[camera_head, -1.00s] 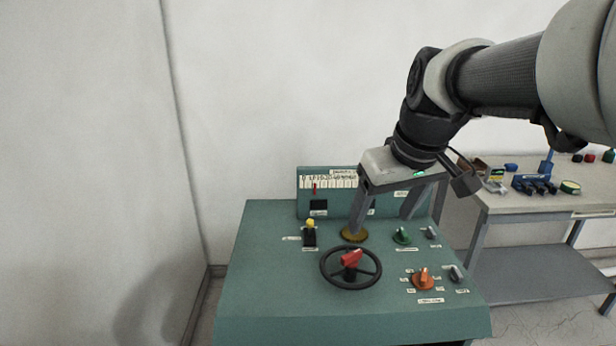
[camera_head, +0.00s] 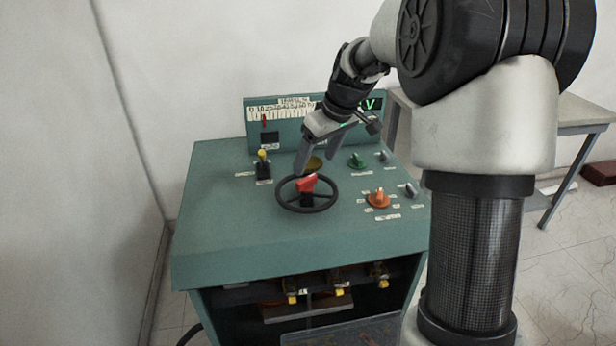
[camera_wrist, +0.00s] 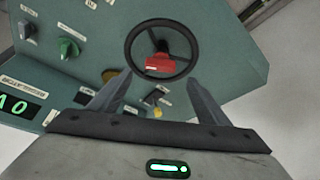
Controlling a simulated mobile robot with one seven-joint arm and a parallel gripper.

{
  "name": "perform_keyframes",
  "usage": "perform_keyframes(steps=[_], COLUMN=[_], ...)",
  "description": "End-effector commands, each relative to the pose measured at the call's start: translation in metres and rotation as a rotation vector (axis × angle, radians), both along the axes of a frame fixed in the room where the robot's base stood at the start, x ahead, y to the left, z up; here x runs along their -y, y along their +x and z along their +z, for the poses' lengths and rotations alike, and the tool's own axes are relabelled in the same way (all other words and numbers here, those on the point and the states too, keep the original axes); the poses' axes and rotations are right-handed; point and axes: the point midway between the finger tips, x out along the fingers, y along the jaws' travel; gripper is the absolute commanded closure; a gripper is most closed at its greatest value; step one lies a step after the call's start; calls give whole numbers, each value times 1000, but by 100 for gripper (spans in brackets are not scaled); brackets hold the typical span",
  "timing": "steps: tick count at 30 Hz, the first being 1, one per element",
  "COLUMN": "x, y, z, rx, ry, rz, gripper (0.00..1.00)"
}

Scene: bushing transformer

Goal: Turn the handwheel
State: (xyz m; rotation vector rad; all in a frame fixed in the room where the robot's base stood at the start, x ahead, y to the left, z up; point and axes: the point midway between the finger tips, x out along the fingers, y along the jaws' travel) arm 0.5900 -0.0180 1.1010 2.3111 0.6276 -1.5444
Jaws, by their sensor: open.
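The black handwheel (camera_head: 318,207) with a red grip piece (camera_head: 307,183) at its hub lies on the sloped green console top. In the wrist view the handwheel (camera_wrist: 129,47) is at the upper middle, beyond the fingertips. My gripper (camera_head: 318,163) is open, with its fingers pointing down just behind the wheel. In the head view the left fingertip overlaps the wheel's back rim; I cannot tell whether it touches. In the wrist view my gripper's two fingers (camera_wrist: 160,82) are spread with nothing between them.
The green console (camera_head: 225,225) also carries a yellow-tipped lever (camera_head: 262,158), a green knob (camera_head: 357,160), an orange knob (camera_head: 377,198) and grey knobs. A scale panel (camera_head: 280,112) stands at its back. A table (camera_head: 575,112) is at the right. The console's left top is clear.

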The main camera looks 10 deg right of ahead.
Motion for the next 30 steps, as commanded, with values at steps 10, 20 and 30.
perform_keyframes(steps=[10, 20, 30], x=[-13, -15, -15], y=[21, 26, 25], z=[-59, -71, -71], rx=[-1, 0, 0], ry=[0, 0, 0], rz=[1, 1, 0], gripper=[30, 30, 63])
